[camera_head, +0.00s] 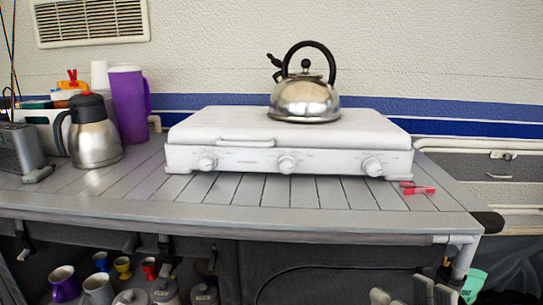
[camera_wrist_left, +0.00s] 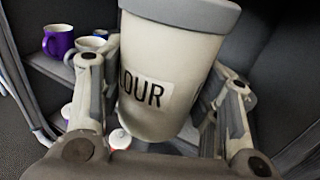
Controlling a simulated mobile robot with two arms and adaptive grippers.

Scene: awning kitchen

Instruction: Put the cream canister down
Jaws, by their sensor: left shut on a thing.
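The cream canister (camera_wrist_left: 150,70) has a grey lid and a pale label with dark letters reading "LOUR". It fills the middle of the left wrist view and looks slightly tilted there. My left gripper (camera_wrist_left: 165,100) is shut on it, with a finger on each side of its body. Its base is partly hidden, and I cannot tell whether it touches anything below. In the head view I cannot pick out the left gripper. Grey finger-like parts at the bottom right edge of the head view look like my right gripper (camera_head: 412,292); most of it is cut off.
A shelf under the counter (camera_head: 300,222) holds a purple mug (camera_head: 65,284), a pale mug (camera_head: 98,288), small coloured cups and several grey-lidded containers (camera_head: 163,291). On the counter stand a white stove (camera_head: 290,160) with a kettle (camera_head: 305,100), a steel jug (camera_head: 95,140) and red clips (camera_head: 418,189).

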